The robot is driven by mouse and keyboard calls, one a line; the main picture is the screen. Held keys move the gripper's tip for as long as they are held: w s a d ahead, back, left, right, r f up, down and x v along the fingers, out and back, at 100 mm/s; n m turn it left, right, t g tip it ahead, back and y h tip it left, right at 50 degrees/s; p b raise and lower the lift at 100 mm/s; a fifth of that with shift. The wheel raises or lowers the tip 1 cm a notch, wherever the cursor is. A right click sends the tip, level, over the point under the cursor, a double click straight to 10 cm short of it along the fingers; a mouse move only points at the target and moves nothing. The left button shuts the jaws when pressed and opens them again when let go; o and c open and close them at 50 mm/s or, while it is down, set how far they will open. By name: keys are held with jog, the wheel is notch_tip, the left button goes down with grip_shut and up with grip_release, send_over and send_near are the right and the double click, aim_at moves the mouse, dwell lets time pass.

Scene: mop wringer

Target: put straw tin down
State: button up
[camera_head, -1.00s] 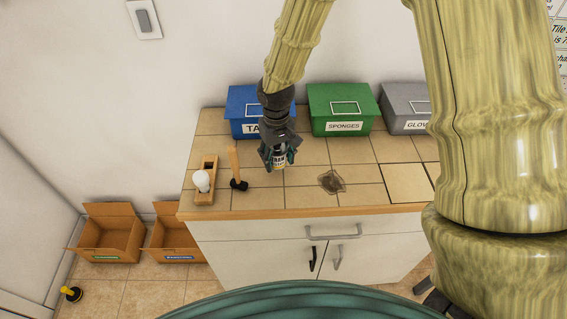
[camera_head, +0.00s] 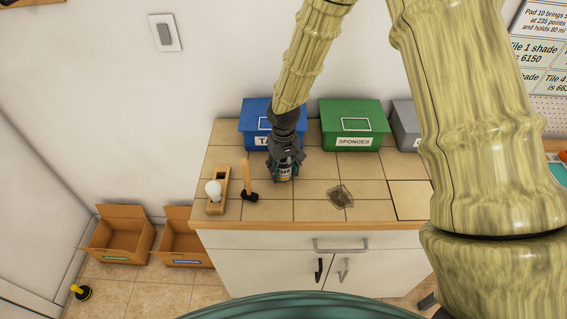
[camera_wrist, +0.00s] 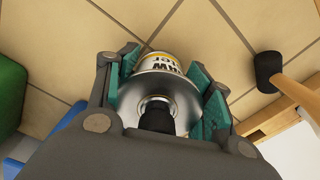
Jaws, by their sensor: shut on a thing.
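My gripper (camera_head: 285,170) is shut on the straw tin (camera_head: 285,172), just in front of the blue box over the tiled counter (camera_head: 300,208). In the wrist view the tin (camera_wrist: 160,90) sits between the green finger pads of my gripper (camera_wrist: 165,90), with its silver top and dark cap facing the camera and part of its label showing. The tiles lie close beneath it. I cannot tell whether its base touches them.
A mallet (camera_head: 248,185) and a wooden holder with a white bulb-shaped thing (camera_head: 215,192) lie left of the tin. A brown stain (camera_head: 340,196) is to the right. The blue box (camera_head: 255,112), green sponges box (camera_head: 352,125) and grey box (camera_head: 404,125) line the back.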

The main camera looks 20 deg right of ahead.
jog(key=shift+f, duration=0.2)
jog(key=o, duration=1.4)
jog(key=shift+o, duration=0.2)
jog(key=shift+r, duration=0.2)
